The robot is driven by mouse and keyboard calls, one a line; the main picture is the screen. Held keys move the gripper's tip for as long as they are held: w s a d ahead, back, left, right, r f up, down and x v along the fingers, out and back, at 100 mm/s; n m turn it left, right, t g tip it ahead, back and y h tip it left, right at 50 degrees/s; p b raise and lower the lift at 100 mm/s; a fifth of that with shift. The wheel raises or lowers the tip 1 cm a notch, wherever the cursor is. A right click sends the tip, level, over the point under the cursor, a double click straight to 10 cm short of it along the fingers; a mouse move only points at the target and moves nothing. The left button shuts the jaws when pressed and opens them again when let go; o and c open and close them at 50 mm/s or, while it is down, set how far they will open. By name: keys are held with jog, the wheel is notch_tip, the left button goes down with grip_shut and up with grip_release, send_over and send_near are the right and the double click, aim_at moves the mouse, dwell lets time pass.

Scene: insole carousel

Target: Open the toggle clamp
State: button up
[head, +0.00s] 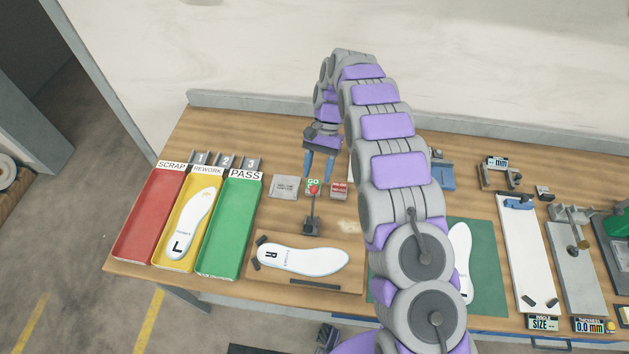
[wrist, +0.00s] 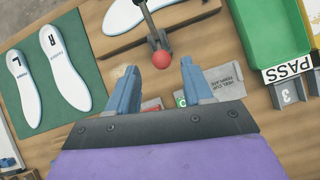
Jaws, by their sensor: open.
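The toggle clamp (head: 311,222) stands at the back edge of a wooden fixture board (head: 340,283), with a dark lever ending in a red ball knob. In the wrist view the red knob (wrist: 161,60) shows just beyond the fingertips, with its lever (wrist: 148,22) running up and away. A white insole marked R (head: 310,261) lies on the board in front of the clamp. My gripper (head: 318,178) is open and empty, pointing down above the knob. In the wrist view its blue fingers (wrist: 158,72) stand on either side of the knob's line. The exact gap in depth is unclear.
Red scrap (head: 150,215), yellow rework (head: 172,262) and green pass (head: 230,225) trays stand at the left; the yellow one holds an insole marked L. A grey template plate (head: 284,187) lies beside the clamp. A green mat (head: 487,240) with insoles lies right, partly behind my arm.

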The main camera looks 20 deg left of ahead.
jog(key=p+v, duration=0.7)
jog(key=p, duration=0.8)
jog(key=shift+p, duration=0.4)
jog(key=p, duration=0.1)
jog(key=r+p, duration=0.1)
jog(key=p, duration=0.1)
jog(key=shift+w+a, duration=0.1)
jog(key=shift+w, duration=0.1)
jog(key=shift+f+p, duration=0.15)
jog(key=shift+p, duration=0.45)
